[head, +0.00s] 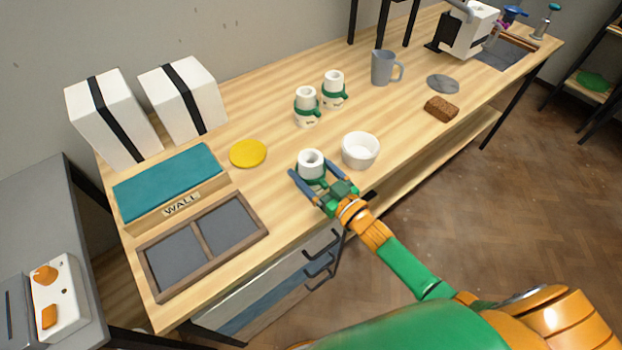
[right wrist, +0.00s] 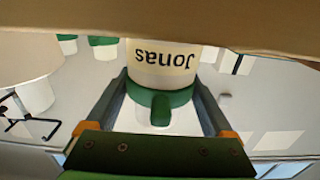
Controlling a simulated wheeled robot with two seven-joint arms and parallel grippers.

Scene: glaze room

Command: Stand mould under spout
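A white mould (head: 311,160) with a green band stands upright near the table's front edge. In the right wrist view this mould (right wrist: 160,75) shows upside down, labelled "Jonas", its green handle facing my gripper. Two similar banded moulds (head: 306,106) (head: 334,89) stand farther back. A white machine (head: 470,30) with a grey arm on top is at the far right; I cannot make out its spout clearly. My left gripper is out of view.
Nearby are a white bowl (head: 360,150), yellow disc (head: 248,153), brown sponge-like block (head: 441,109), grey jug (head: 384,68) and grey disc (head: 443,84). A framed grey tray (head: 262,236), teal-topped "WALL" box (head: 168,183) and white boxes (head: 185,95) fill the left. The middle has bare wood.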

